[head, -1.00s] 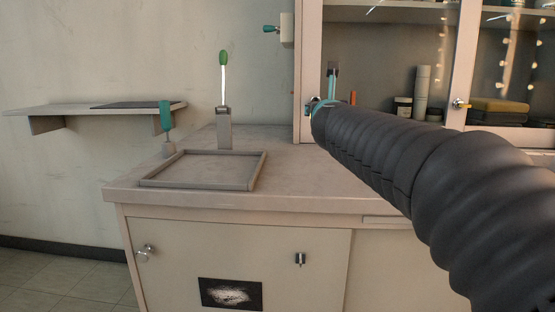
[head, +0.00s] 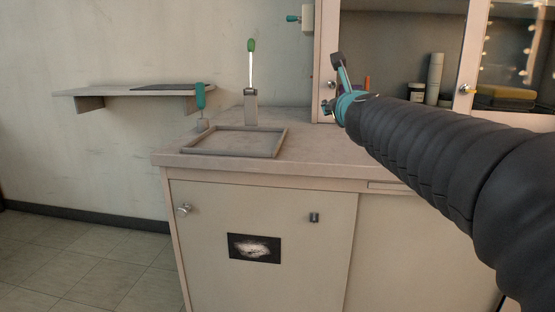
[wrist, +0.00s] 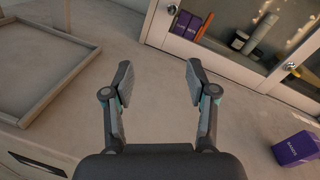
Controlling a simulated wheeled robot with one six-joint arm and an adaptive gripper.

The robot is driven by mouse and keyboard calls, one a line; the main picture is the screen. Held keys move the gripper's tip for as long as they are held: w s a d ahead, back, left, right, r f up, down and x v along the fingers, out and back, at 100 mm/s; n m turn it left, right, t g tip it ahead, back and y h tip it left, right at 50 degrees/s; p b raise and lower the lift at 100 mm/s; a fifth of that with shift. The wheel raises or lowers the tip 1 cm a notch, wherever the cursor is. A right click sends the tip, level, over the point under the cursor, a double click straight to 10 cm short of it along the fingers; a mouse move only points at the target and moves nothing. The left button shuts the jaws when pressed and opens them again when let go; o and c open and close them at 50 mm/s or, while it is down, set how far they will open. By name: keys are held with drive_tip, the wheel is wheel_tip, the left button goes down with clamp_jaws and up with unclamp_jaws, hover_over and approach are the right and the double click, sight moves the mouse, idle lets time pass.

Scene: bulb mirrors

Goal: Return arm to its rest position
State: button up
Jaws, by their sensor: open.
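My gripper (wrist: 158,85) is open and empty in the wrist view. Its two fingers stand wide apart over the bare counter top. In the head view my gripper (head: 338,85) shows at the end of my dark ribbed arm, in front of the glass cabinet. Most of the gripper is hidden or seen side-on there. My arm reaches in from the right edge of the head view.
A glass cabinet (head: 326,60) stands behind. A purple box (wrist: 297,149) lies right in the wrist view. A wall shelf (head: 75,93) is left.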

drive_tip(key=s+a+f+n+g+y+p, duration=0.4)
drive_tip(key=s+f+n, duration=0.7)
drive_tip(key=s+n, duration=0.55)
drive_tip(key=s+d+f+n+g+h, duration=0.1)
drive_tip(key=s+d+f+n+g, duration=0.1)
drive_tip(key=s+f+n+g, duration=0.2)
drive_tip(key=s+d+f+n+g+h+p, duration=0.1)
drive_tip(key=s+d+f+n+g+h, duration=0.1)
drive_tip(key=s+f+n, duration=0.9)
drive_tip(key=s+d+f+g, duration=0.1)
drive_tip(key=s+g, duration=0.1)
drive_tip(key=s, duration=0.1)
drive_tip(key=shift+d+f+h, duration=0.2)
drive_tip(key=shift+d+h, duration=0.1)
drive_tip(key=shift+d, duration=0.05)
